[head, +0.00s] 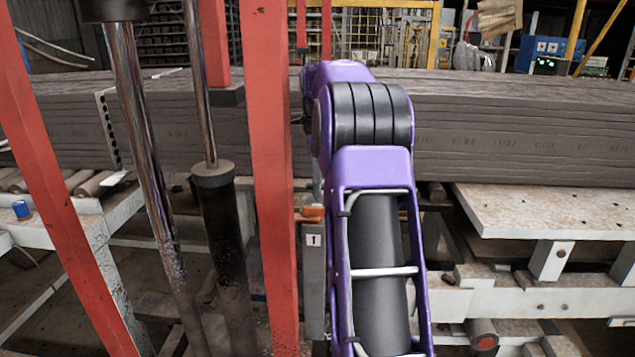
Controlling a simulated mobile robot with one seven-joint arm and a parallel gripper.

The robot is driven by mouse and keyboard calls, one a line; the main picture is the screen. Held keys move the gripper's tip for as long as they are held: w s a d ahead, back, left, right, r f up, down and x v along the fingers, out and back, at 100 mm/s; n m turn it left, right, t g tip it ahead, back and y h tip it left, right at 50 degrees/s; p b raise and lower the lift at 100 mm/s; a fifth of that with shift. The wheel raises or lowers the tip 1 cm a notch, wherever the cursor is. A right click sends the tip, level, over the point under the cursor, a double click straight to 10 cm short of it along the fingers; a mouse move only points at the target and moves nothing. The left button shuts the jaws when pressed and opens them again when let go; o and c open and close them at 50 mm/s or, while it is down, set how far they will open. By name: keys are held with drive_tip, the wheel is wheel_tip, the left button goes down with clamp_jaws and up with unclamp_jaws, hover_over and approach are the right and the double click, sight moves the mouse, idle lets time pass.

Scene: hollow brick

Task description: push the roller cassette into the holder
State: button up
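My purple arm reaches forward through the middle of the head view and hides what lies directly behind it. My gripper does not show; the far end of the arm is out of sight behind its own links. Just left of the arm is a grey upright box (313,262) with a white label reading "1". A small orange part (312,212) sits at its top. I cannot tell whether either of these is the roller cassette or the holder. No other thing can be clearly picked out as the cassette.
Red steel posts (272,180) and a hydraulic cylinder (222,250) stand close on the left. A long grey-brown clay slab (520,125) runs across behind. A pale table plate (560,208) is at right. A blue cup-like object (22,210) sits on a white frame at left.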

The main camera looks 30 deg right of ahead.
drive_tip(key=shift+o, duration=1.2)
drive_tip(key=shift+f, duration=0.1)
wheel_tip(320, 180, up, 12)
drive_tip(key=p, duration=0.2)
drive_tip(key=shift+w+d, duration=0.2)
drive_tip(key=shift+w, duration=0.05)
